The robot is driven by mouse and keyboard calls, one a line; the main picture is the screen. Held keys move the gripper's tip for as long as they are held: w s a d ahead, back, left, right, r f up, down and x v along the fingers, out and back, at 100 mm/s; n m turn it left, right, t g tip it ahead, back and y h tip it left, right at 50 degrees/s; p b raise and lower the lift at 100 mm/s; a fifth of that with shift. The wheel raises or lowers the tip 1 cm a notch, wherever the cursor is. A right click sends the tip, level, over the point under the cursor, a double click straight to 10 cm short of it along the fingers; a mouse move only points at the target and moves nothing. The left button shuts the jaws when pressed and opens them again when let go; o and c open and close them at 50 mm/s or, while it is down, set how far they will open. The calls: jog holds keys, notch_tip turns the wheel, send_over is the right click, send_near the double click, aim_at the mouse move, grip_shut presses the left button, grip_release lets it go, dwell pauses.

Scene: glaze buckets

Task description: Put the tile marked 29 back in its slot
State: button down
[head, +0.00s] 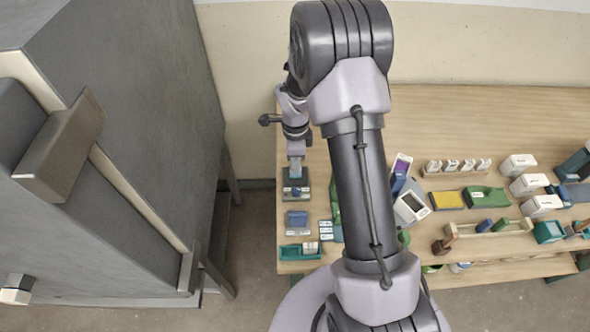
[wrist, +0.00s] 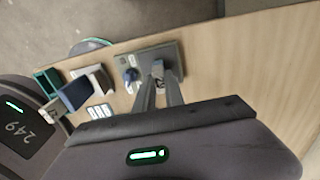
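My gripper (head: 295,171) points down at the left end of the table, over a dark grey-green stand (head: 291,195) with a small blue part on it. In the wrist view my two fingers (wrist: 160,78) reach the right half of that stand (wrist: 133,55). A small pale piece shows at the fingertips; whether it is gripped, and any mark on it, I cannot make out. A wooden rack (head: 432,174) at the table's back holds several small white marked pieces. Their marks are too small to read, so I cannot pick out the tile marked 29.
Near the stand are a blue box (head: 297,218), small white labelled cards (head: 326,230) and a teal tray (head: 288,252). A white-faced device (head: 411,207) lies by my arm. White boxes (head: 518,164) and other items crowd the right side. The table's back strip is clear.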

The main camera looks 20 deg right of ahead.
notch_tip(320, 180, up, 8)
jog(key=p, duration=0.4)
jog(key=shift+f+p, duration=0.15)
jog(key=shift+p, duration=0.15)
jog(key=shift+f, duration=0.1)
